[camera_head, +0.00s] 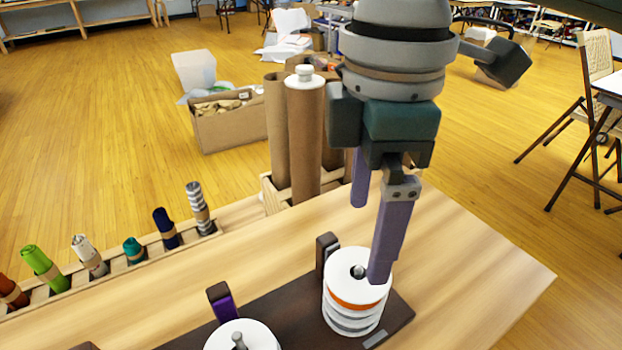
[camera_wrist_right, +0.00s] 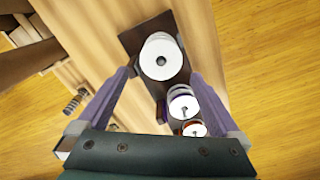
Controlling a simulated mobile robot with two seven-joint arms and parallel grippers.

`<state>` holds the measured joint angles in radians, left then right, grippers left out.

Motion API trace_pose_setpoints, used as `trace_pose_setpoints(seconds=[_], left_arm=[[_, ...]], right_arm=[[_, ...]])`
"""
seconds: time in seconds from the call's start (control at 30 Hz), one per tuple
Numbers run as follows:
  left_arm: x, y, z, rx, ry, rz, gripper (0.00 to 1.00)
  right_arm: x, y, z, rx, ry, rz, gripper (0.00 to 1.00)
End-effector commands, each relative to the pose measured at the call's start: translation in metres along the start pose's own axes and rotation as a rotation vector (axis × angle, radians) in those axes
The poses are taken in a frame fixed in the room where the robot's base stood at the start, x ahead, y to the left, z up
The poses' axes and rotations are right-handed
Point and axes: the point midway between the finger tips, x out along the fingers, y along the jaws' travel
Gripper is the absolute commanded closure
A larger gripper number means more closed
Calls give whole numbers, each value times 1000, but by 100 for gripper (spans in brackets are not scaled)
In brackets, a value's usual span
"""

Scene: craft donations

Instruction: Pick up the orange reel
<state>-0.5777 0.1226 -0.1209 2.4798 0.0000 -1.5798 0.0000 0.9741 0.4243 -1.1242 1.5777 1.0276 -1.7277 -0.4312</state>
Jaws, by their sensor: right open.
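The orange reel tops a stack of reels at the right end of a dark stand (camera_head: 296,315). Its orange band (camera_head: 357,303) shows between white flanges. A spindle end pokes up through its center. In the right wrist view the stack's white round top (camera_wrist_right: 150,62) lies between the fingers; no orange shows there. My right gripper (camera_head: 369,242) is open, above the reel. One finger comes down in front of the right part of the reel's top, and the other is farther back and higher. I cannot tell whether the fingers touch it. My left gripper is not in view.
A second white-topped stack (camera_head: 243,338) stands to the left; the right wrist view shows a purple-banded stack (camera_wrist_right: 183,104) and a reddish one (camera_wrist_right: 194,129). Tall brown rolls (camera_head: 305,140) stand behind the table. The table's right side (camera_head: 465,270) is clear.

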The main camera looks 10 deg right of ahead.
Motion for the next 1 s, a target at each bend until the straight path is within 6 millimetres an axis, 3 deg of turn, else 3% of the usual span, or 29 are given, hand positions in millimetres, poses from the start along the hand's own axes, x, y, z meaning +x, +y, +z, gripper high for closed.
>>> trace_pose_setpoints(seconds=[0.03, 0.27, 0.5, 0.8, 1.0], left_arm=[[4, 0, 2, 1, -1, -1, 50], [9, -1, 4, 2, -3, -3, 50], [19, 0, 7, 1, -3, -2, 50], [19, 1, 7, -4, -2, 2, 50], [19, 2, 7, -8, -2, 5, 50]], right_arm=[[11, -1, 0, 1, 1, -3, 0], [33, -1, -1, 0, 2, 0, 0], [70, -1, -1, 1, 1, 1, 0], [76, -1, -2, -1, 3, 2, 0], [76, -1, -2, -1, 3, 3, 20]])
